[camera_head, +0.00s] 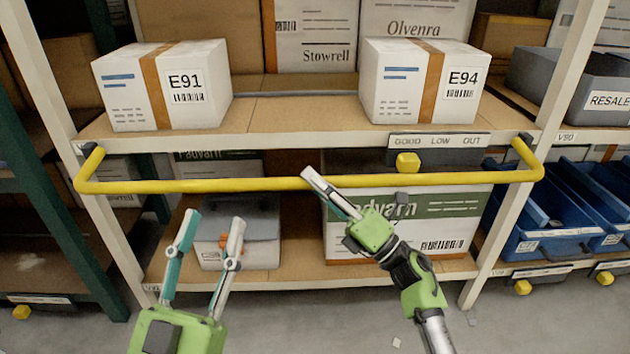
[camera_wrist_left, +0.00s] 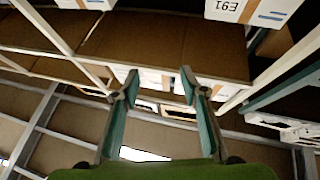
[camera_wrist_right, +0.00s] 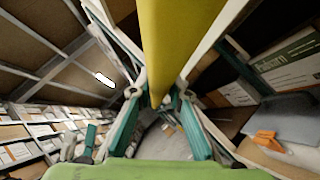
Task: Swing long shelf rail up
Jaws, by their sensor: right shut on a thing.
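The long yellow shelf rail (camera_head: 240,185) runs across the front of the middle shelf, below the shelf edge. Its bent ends meet brackets at the left and right rack posts. My right gripper (camera_head: 318,180) is shut on the rail near its middle. In the right wrist view the rail (camera_wrist_right: 175,45) passes between the fingers of my right gripper (camera_wrist_right: 160,105). My left gripper (camera_head: 208,226) is open and empty, below the rail's left half and apart from it. In the left wrist view the fingers of my left gripper (camera_wrist_left: 160,80) are spread with nothing between them.
White boxes marked E91 (camera_head: 165,88) and E94 (camera_head: 418,80) stand on the shelf above the rail. A yellow knob (camera_head: 408,162) sits below the label strip. A grey case (camera_head: 240,238) and a Padvarn box (camera_head: 455,215) stand on the lower shelf. Blue bins (camera_head: 545,215) are at right.

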